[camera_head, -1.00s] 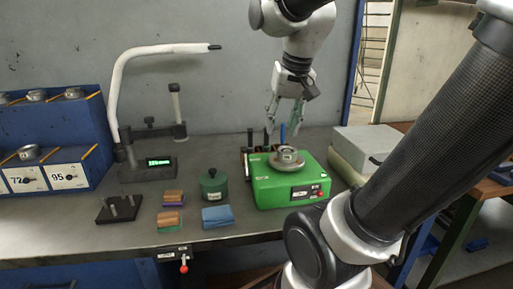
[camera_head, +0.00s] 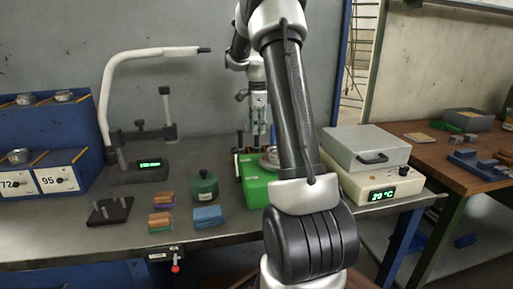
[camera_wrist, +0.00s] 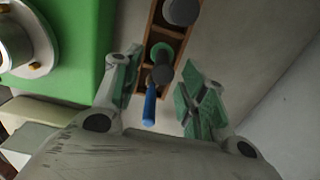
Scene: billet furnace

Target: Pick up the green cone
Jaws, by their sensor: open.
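A small round green piece (camera_wrist: 160,49) shows in the wrist view, in a compartment of a narrow wooden rack (camera_wrist: 150,32). A dark knob (camera_wrist: 163,74) overlaps it, and I cannot tell whether the two are one item; the cone shape is not clear from this angle. My gripper (camera_wrist: 161,64) is open and empty, its green-padded fingers on either side of the rack's near end. In the head view my gripper (camera_head: 259,118) hangs behind the green machine (camera_head: 256,188), partly hidden by my arm. The rack is mostly hidden there.
The green machine's body also fills the wrist view's upper left (camera_wrist: 80,65). A grey lidded box (camera_head: 365,148) stands right of my arm.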

